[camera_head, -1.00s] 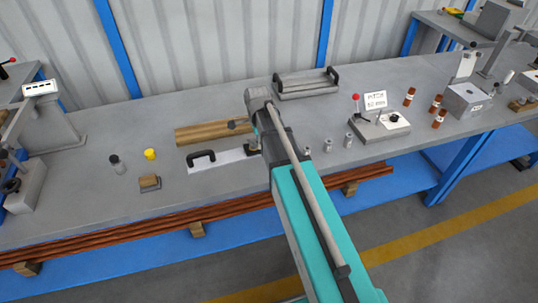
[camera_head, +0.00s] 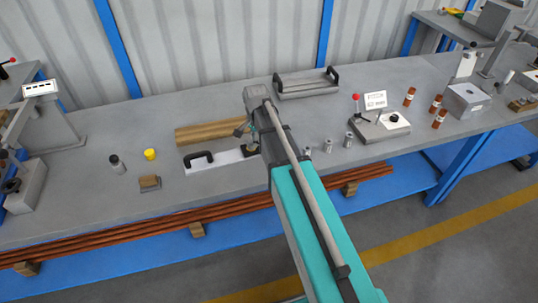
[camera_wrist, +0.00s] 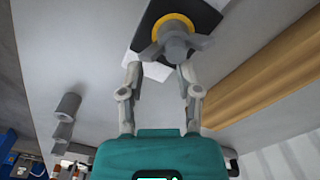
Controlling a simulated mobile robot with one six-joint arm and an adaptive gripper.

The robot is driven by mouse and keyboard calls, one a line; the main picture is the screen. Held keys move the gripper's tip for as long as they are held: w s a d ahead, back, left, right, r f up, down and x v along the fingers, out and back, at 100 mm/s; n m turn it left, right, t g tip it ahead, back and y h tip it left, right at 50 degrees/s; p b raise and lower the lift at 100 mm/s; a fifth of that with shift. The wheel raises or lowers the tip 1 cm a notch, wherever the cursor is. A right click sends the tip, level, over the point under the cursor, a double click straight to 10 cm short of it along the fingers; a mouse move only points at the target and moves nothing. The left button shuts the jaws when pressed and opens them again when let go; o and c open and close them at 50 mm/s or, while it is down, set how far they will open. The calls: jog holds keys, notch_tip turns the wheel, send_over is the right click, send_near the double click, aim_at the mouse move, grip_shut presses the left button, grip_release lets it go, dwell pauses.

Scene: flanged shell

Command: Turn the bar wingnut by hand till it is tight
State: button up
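The bar wingnut (camera_wrist: 176,42) is grey, with a round hub and bar wings, in the wrist view. It sits over a yellow ring (camera_wrist: 187,20) on a black block (camera_wrist: 205,15). My gripper (camera_wrist: 160,70) is open and empty, its two fingers apart on the near side of the wingnut. The fingertips lie close to the wings; I cannot tell whether they touch.
Wooden half-round stock (camera_head: 205,132) lies behind the plate. Several metal cylinders (camera_head: 328,146) stand right of my arm. A yellow knob (camera_head: 150,154), a dark-topped cylinder (camera_head: 117,163) and a small brown block (camera_head: 149,183) are at left. A handled tray (camera_head: 305,84) stands behind.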

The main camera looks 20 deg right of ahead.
jog(key=n, duration=0.6)
jog(key=shift+w+a, duration=0.25)
jog(key=shift+a, duration=0.1)
jog(key=n, duration=0.5)
jog(key=shift+a+n, duration=0.3)
jog(key=shift+a, duration=0.05)
notch_tip(320, 180, up, 14)
jog(key=p, duration=1.4)
jog(key=s+f+b, duration=0.2)
jog(key=s, duration=1.7)
jog(key=shift+f+b, duration=0.35)
jog(key=shift+b, duration=0.05)
jog(key=shift+s, duration=0.15)
